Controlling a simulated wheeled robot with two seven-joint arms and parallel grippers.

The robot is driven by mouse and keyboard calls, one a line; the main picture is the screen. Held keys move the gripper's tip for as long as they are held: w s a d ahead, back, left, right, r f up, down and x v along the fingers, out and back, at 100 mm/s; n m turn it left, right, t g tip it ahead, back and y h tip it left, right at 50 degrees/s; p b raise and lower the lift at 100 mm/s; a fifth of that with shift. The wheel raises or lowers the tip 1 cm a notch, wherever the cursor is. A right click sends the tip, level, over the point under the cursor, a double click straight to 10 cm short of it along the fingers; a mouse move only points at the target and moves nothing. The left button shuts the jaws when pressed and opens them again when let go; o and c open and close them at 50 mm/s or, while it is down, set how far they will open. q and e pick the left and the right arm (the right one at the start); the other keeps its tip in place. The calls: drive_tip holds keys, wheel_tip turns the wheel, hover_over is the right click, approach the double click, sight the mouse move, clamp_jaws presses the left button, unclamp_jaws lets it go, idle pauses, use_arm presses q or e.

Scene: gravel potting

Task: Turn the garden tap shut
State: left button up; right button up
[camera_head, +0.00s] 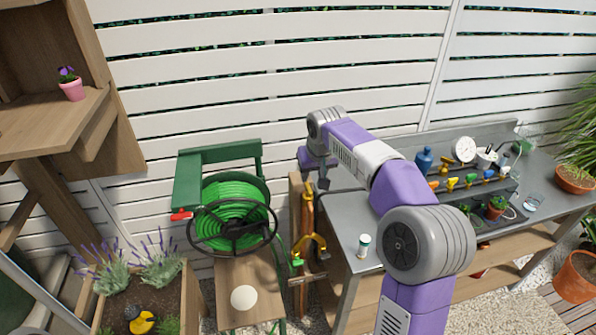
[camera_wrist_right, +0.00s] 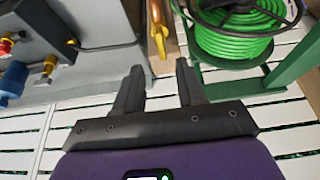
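The garden tap (camera_head: 313,243) is a yellow, brass-like fitting on a copper pipe on a narrow wooden post, between the hose reel and the metal bench. In the right wrist view its pipe and yellow part (camera_wrist_right: 158,38) show at the top, beyond the fingertips. I cannot tell the handle's exact position. My right gripper (camera_head: 317,181) is above the tap, near the top of the post, apart from it. In the right wrist view the right gripper (camera_wrist_right: 158,72) has its fingers spread with nothing between them. My left gripper is not in view.
The green hose reel (camera_head: 236,205) stands left of the post. The metal bench (camera_head: 345,225), right of it, carries a small white bottle (camera_head: 364,245), a blue bottle (camera_head: 424,161) and several fittings. A slatted white fence (camera_head: 220,90) stands close behind.

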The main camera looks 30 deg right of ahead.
sight(308, 187)
drive_tip(key=shift+w+d+f, duration=0.1)
drive_tip(key=shift+w+f, duration=0.6)
drive_tip(key=shift+f, duration=0.05)
drive_tip(key=x, duration=0.2)
drive_tip(key=b+x, duration=0.1)
drive_tip(key=x, duration=0.1)
drive_tip(key=shift+s+f+b, duration=0.1)
drive_tip(key=shift+f+b, duration=0.2)
drive_tip(key=shift+f, duration=0.15)
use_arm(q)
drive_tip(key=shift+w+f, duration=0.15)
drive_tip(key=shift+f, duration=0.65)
use_arm(e)
drive_tip(key=shift+w+d+f, duration=0.1)
drive_tip(key=shift+w+f, duration=0.15)
drive_tip(key=shift+f, duration=0.2)
clamp_jaws()
